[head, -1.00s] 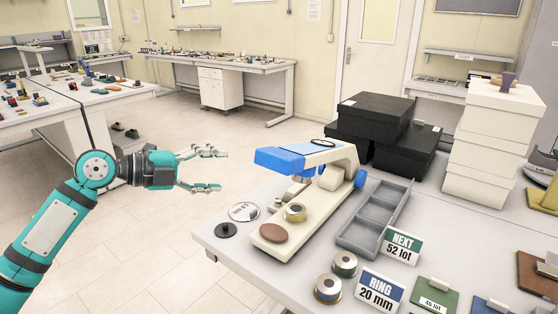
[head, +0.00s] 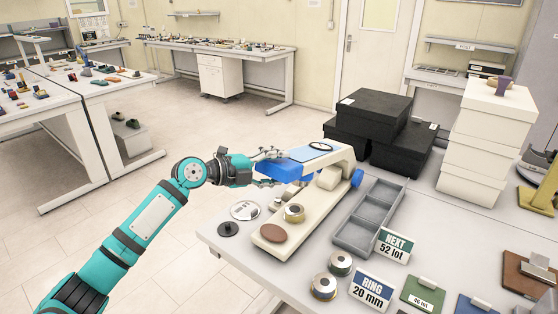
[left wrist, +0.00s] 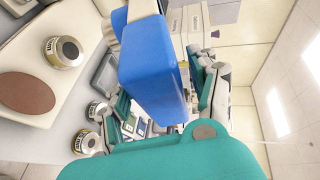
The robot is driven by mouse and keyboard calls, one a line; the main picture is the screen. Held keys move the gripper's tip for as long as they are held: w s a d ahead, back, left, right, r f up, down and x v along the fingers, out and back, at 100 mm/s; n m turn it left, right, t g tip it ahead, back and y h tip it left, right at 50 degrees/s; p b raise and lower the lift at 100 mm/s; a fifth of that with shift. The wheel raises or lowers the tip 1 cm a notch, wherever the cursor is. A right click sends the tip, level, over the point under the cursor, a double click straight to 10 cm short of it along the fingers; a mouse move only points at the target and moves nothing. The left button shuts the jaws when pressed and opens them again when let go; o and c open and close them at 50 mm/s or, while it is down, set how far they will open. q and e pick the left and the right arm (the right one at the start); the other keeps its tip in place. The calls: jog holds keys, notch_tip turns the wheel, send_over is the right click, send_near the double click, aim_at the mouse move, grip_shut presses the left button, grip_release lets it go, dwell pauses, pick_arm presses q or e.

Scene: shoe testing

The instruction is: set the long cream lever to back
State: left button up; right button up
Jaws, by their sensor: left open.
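The cream press stands on the near table, with its long cream lever (head: 340,157) running left from a blue pivot cap (head: 356,178) to a blue grip (head: 285,171). My left gripper (head: 270,168) is at the blue grip end, open. In the left wrist view the blue grip (left wrist: 158,65) fills the middle, with parts of the left gripper (left wrist: 165,105) to both sides of it. I cannot tell whether the fingers touch it. The cream base (head: 270,247) carries a brown round pad (head: 273,233) and a metal ring (head: 294,212). My right gripper is not in view.
A grey tray (head: 347,238) lies right of the press. Black boxes (head: 375,118) and stacked white boxes (head: 487,140) stand behind. Metal rings (head: 324,286) and a sign (head: 372,291) are in front. A black knob (head: 228,229) is near the left table edge.

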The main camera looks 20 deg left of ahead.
pick_arm(q)
jog(key=shift+w+d+f, duration=0.1)
jog(key=shift+w+d, duration=0.25)
jog(key=shift+d, duration=0.05)
grip_shut()
